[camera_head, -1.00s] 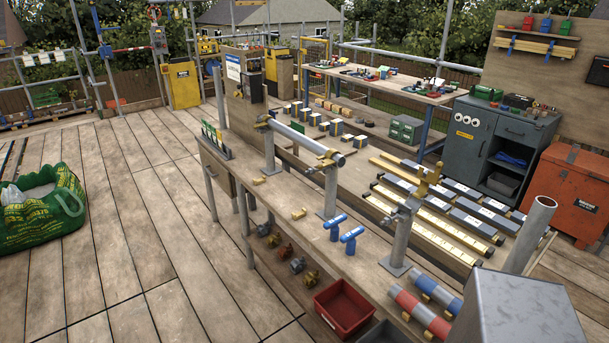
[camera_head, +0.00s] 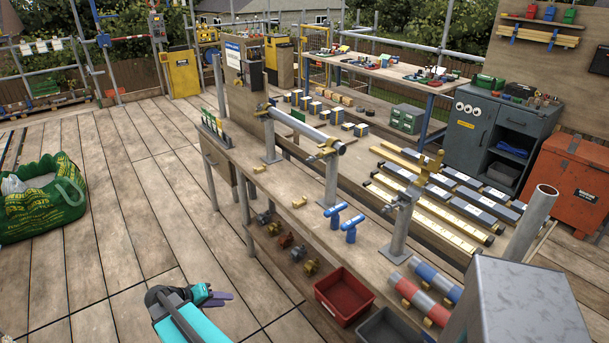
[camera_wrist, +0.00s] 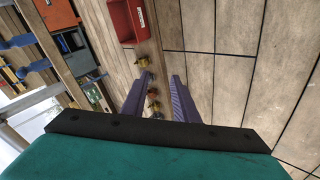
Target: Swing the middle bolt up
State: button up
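Three grey posts with brass-coloured couplers stand along the bench. The middle post (camera_head: 331,180) carries a coupler with its brass bolt (camera_head: 315,158) sticking out low to the left, beside the tube end. A grey tube (camera_head: 300,128) lies across the left and middle couplers. The right post's coupler (camera_head: 404,199) has no tube in it, and a brass part stands up above it. My gripper (camera_head: 222,296) is in front of the bench at the lower left, well away from the middle post. Its purple fingers are apart and empty in the wrist view (camera_wrist: 160,75).
A red bin (camera_head: 343,297) and several small couplers (camera_head: 297,253) sit on the lower shelf, near my gripper. A green bag (camera_head: 42,200) lies on the deck at left. The deck between is clear.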

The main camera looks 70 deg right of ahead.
jog(key=s+d+r+m+g+h, duration=0.15)
jog(key=d+r+m+h, duration=0.35)
jog(key=d+r, duration=1.2)
jog(key=m+g+h, duration=0.2)
jog(key=m+g, duration=0.2)
jog(key=m, duration=0.3)
send_near(306, 160)
jog(key=v, duration=0.3)
jog(key=shift+w+f, duration=0.1)
jog(key=shift+f, duration=0.2)
jog(key=shift+p+x, duration=2.65)
jog(key=shift+x, duration=4.2)
jog(key=shift+w+d+r, duration=0.1)
jog(key=shift+w, duration=0.1)
jog(key=shift+c, duration=0.4)
